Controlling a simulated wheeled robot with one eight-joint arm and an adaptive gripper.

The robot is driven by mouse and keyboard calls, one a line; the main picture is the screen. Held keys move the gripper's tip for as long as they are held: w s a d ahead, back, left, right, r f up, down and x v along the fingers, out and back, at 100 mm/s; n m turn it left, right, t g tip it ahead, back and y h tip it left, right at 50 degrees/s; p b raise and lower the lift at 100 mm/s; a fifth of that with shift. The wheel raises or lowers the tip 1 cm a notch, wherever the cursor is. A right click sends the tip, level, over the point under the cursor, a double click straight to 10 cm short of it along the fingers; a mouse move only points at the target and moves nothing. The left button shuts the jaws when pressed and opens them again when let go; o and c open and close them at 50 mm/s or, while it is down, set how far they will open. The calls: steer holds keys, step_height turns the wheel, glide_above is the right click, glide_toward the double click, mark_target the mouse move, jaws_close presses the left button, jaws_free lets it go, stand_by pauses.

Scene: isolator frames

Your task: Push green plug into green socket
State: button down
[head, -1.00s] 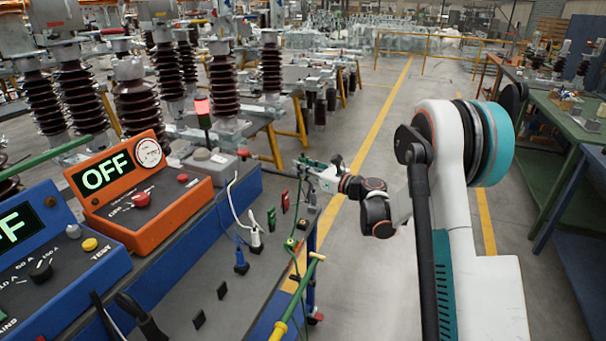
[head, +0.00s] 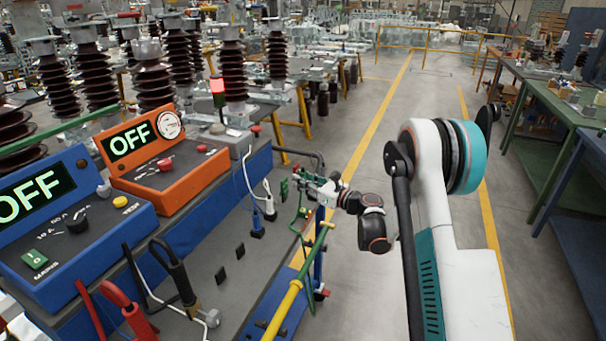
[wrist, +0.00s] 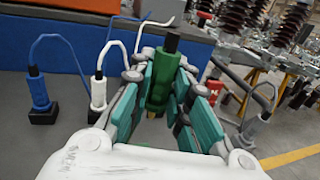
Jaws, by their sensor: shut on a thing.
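My gripper (head: 308,184) is over the right edge of the bench in the head view. In the wrist view its teal fingers (wrist: 165,100) are closed around a green plug (wrist: 160,78) with a black cable end on top. The plug stands nearly upright between the fingers, with a small gold tip low down. No green socket can be made out in the wrist view.
A white plug (head: 268,206) and a blue plug (head: 257,226) stand in the bench left of my gripper. A yellow-green rod (head: 296,285) rises along the bench's near right edge. Orange (head: 165,165) and blue (head: 75,230) OFF units stand on the left. The aisle floor is open.

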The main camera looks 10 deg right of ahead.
steer(key=shift+f, duration=0.15)
steer(key=shift+a, duration=0.1)
stand_by(0.3)
steer(key=shift+f+b, duration=1.4)
steer(key=shift+f, duration=1.5)
steer(key=shift+f, duration=1.4)
steer(key=c, duration=1.4)
jaws_free()
steer(key=shift+c, duration=0.2)
steer(key=shift+s, duration=0.1)
steer(key=v, duration=1.2)
